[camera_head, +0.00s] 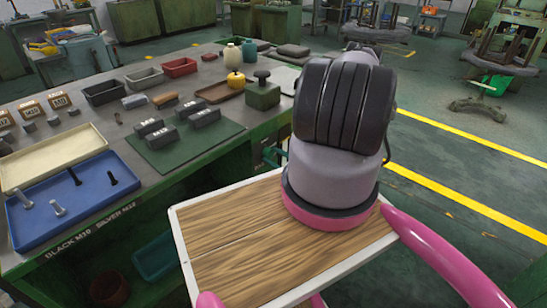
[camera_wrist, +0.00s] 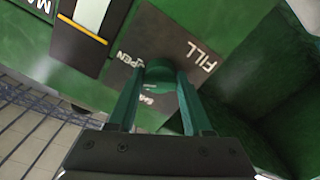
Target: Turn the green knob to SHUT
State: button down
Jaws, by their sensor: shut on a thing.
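In the wrist view, the green knob (camera_wrist: 159,70) sits on a dark label plate (camera_wrist: 160,35) fixed to a green machine face. My gripper (camera_wrist: 161,78) is shut on the knob, one finger at each side of it. The plate reads FILL at the right and has a partly covered word ending in PEN at the left. Another small white word lies just below the knob between the fingers, too covered to read surely. I cannot tell where the knob points. In the head view, my arm hides the gripper and knob.
Beside the plate is a dark panel with a pale strip (camera_wrist: 92,14). A green wall (camera_wrist: 285,105) is close at right. In the head view, a bench with a blue tray (camera_head: 85,213) and several parts stands left. Clear floor with yellow lines (camera_head: 470,137) lies right.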

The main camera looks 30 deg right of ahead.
jog(key=n, duration=0.6)
jog(key=shift+d+n, duration=0.1)
jog(key=shift+n, duration=0.2)
jog(key=n, duration=0.5)
dwell(0.4)
jog(key=shift+c, duration=1.6)
grip_release()
jog(key=v, duration=1)
jog(key=shift+s, duration=0.4)
jog(key=shift+d+r, duration=0.15)
